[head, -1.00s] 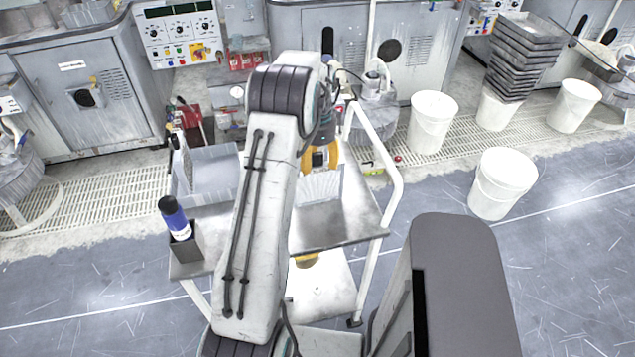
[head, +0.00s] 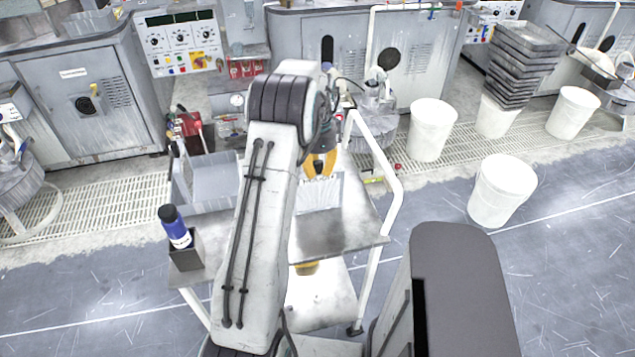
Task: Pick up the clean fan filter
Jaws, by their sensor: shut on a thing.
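The clean fan filter (head: 320,193) is a pale, pleated panel standing upright over the top of the grey metal cart (head: 335,228). My gripper (head: 319,166), with yellow-orange fingers, is above it and shut on its upper edge. My arm hides the left part of the cart top and may cover part of the filter. I cannot tell whether the filter's lower edge touches the cart.
A grey open bin (head: 212,180) and a blue spray can (head: 174,228) in a dark holder are on the cart's left side. A white handle rail (head: 395,190) runs along its right. White buckets (head: 502,190) stand on the floor to the right.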

